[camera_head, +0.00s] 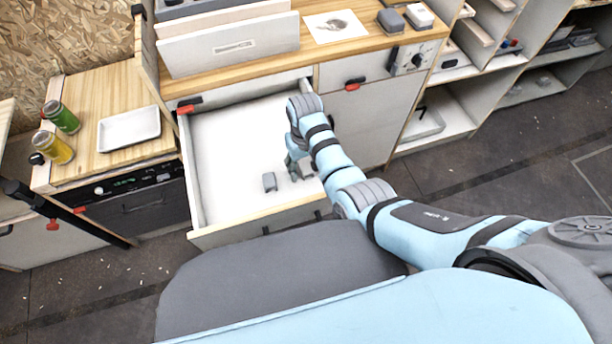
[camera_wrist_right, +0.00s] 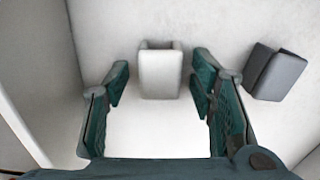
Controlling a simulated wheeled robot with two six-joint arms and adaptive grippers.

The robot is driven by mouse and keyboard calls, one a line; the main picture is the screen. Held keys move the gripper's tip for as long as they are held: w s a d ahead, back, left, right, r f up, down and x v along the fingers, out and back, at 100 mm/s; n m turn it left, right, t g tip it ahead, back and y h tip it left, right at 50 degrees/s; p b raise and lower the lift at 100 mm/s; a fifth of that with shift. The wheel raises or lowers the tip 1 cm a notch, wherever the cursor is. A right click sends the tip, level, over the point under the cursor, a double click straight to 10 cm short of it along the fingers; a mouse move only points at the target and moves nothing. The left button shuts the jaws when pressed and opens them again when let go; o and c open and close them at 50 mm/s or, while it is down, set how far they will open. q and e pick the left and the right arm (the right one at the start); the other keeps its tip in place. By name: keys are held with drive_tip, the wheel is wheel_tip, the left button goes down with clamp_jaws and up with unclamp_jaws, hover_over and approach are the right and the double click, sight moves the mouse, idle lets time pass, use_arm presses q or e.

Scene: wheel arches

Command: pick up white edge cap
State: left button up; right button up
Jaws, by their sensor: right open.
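The white edge cap (camera_wrist_right: 160,74) lies in the open drawer and shows in the right wrist view, centred ahead of my right gripper (camera_wrist_right: 161,88). The gripper's fingers are spread open, one on each side of the cap, with clear gaps. In the head view my right gripper (camera_head: 295,168) reaches down into the drawer, and I cannot make out the white cap there. A grey cap (camera_wrist_right: 274,73) lies just right of the fingers in the wrist view. My left gripper is not in view.
The open drawer (camera_head: 234,146) has raised walls around the gripper. On the counter above stand another grey block (camera_head: 391,20) and a white-topped block (camera_head: 419,15).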

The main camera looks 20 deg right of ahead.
drive_tip(key=shift+r, duration=0.2)
drive_tip(key=shift+c, duration=0.2)
drive_tip(key=c, duration=0.9)
wheel_tip(320, 180, up, 14)
drive_tip(key=p, duration=0.5)
wheel_tip(320, 180, up, 6)
drive_tip(key=p, duration=0.4)
hover_over(305, 164)
drive_tip(key=shift+s+r, duration=0.15)
